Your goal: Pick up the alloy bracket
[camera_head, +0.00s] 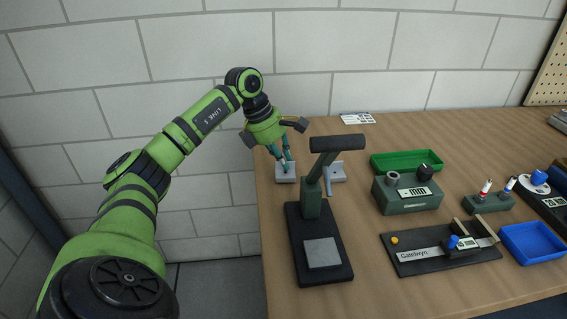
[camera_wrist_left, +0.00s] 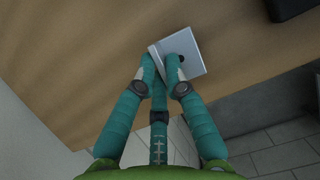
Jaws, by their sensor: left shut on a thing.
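A light grey metal bracket (camera_head: 285,179), which I take for the alloy bracket, is at the left end of the wooden table. My left gripper (camera_head: 286,164) reaches down from above with its teal fingers shut on the bracket's upright part. In the left wrist view the bracket (camera_wrist_left: 196,44) shows as a flat pale plate with a dark hole, and the fingertips (camera_wrist_left: 160,72) close on its near edge. I cannot tell whether it still touches the table. My right gripper is not in view.
The dark green stand (camera_head: 310,205) with a black top bar rises close to the right of my left gripper. A green box (camera_head: 407,195), a green tray (camera_head: 405,161), a dark fixture board (camera_head: 420,262) and a blue tray (camera_head: 533,243) stand further right. The table's left edge is close.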

